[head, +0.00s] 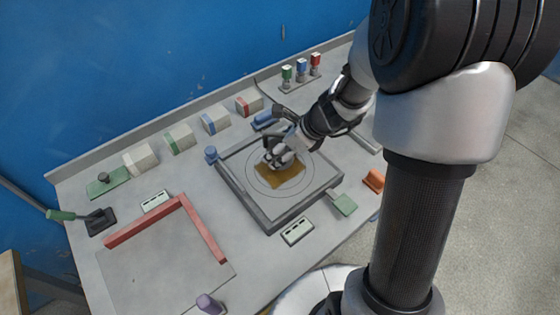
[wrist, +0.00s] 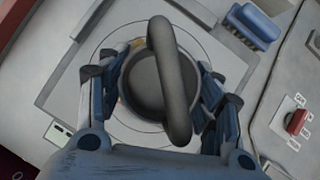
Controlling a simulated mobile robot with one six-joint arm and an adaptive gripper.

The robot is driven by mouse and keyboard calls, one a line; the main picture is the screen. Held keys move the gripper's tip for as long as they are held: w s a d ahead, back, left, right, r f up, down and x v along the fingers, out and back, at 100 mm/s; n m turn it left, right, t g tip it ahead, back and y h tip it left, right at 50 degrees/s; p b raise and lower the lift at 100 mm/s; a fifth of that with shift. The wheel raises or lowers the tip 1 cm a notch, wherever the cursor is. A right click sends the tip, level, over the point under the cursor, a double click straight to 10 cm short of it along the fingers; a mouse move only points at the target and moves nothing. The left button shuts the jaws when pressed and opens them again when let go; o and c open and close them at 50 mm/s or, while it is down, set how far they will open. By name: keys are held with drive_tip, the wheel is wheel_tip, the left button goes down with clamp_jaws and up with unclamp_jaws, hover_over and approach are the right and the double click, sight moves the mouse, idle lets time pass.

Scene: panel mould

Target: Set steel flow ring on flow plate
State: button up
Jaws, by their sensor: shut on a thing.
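The flow plate (head: 225,176) is a grey square slab with a raised rim and two circles drawn on it; it also shows in the wrist view (wrist: 105,40). My gripper (head: 281,157) is over the plate's middle. In the wrist view its blue-grey fingers are shut on either side of a dark grey round steel piece, which I take for the flow ring (wrist: 140,88). A thick bar-like loop crosses over it. The ring appears roughly centred inside the drawn circles. Its underside is hidden, so I cannot tell whether it touches the plate.
A mustard-brown patch (head: 283,174) lies on the plate under the gripper. Labelled blocks (head: 215,121) line the back. A blue item (head: 264,119) and a green one (head: 344,205) are near the plate. A red L-shaped strip (head: 145,220) borders a bare panel at left.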

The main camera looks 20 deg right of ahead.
wheel_tip(320, 180, down, 4)
drive_tip(key=shift+b, duration=1.1)
drive_tip(key=shift+r, duration=0.1)
drive_tip(key=o, duration=0.8)
drive_tip(key=shift+f, duration=0.25)
drive_tip(key=shift+c, duration=0.2)
drive_tip(key=o, duration=0.5)
drive_tip(key=shift+r, duration=0.1)
drive_tip(key=shift+r, duration=0.1)
